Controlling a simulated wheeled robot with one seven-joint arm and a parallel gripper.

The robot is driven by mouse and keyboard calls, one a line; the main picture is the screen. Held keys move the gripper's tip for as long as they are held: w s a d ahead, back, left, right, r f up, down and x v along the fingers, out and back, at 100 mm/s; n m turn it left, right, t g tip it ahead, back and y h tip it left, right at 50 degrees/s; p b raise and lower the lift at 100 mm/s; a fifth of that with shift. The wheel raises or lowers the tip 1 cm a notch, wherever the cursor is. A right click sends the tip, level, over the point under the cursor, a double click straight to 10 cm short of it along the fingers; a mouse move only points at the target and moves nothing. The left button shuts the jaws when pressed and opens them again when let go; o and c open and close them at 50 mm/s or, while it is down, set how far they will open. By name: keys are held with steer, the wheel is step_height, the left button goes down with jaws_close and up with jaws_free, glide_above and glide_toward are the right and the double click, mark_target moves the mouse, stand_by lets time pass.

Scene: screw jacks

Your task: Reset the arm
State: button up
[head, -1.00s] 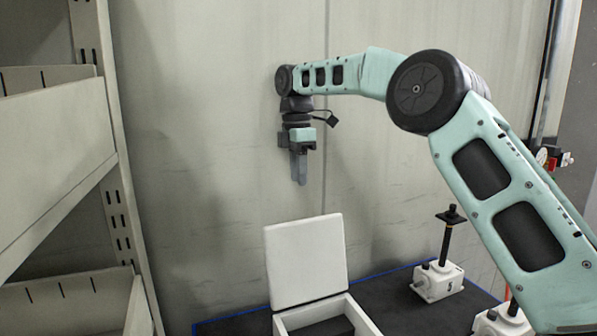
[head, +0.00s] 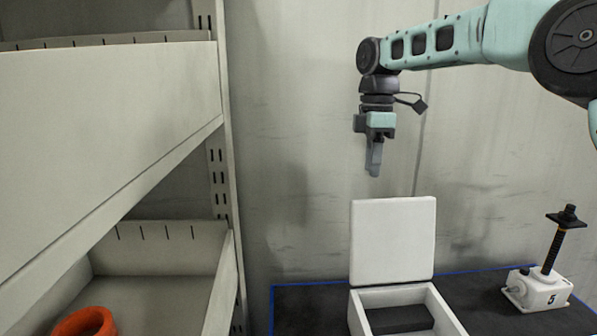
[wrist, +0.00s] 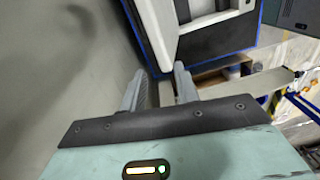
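My gripper (head: 374,168) hangs from my raised arm, pointing down, in front of the grey wall. It is above the raised lid of the white box and touches nothing in the head view. In the wrist view my gripper (wrist: 160,78) has its two grey fingers apart, with nothing between them. The white box (head: 440,308) stands on the dark table with its lid (head: 393,242) upright and a dark inside. A white screw jack (head: 540,288) marked 5, with a black screw and top plate, stands to its right.
A tall beige shelf (head: 110,95) fills the left side. Its lower bin (head: 165,248) holds an orange ring (head: 85,324). The dark table (head: 310,298) has a blue edge. The wall is close behind my arm, and the air around my gripper looks clear.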

steer(key=s+a+f+m+b, duration=0.2)
steer(key=s+a+f+b, duration=0.15)
steer(key=s+f, duration=0.4)
steer(key=s+a+f+m+b, duration=0.2)
steer(key=s+a+f, duration=0.3)
steer(key=s, duration=0.6)
steer(key=s+d+f+m+b, duration=0.2)
steer(key=s+f, duration=0.5)
steer(key=s, duration=0.3)
steer(key=s+d+f+m+b, duration=0.3)
steer(key=s+f, duration=0.4)
steer(key=s, duration=0.3)
steer(key=shift+m+t+b, duration=0.3)
steer(key=shift+t+b, duration=0.05)
steer(key=shift+t, duration=0.05)
steer(key=shift+f, duration=0.1)
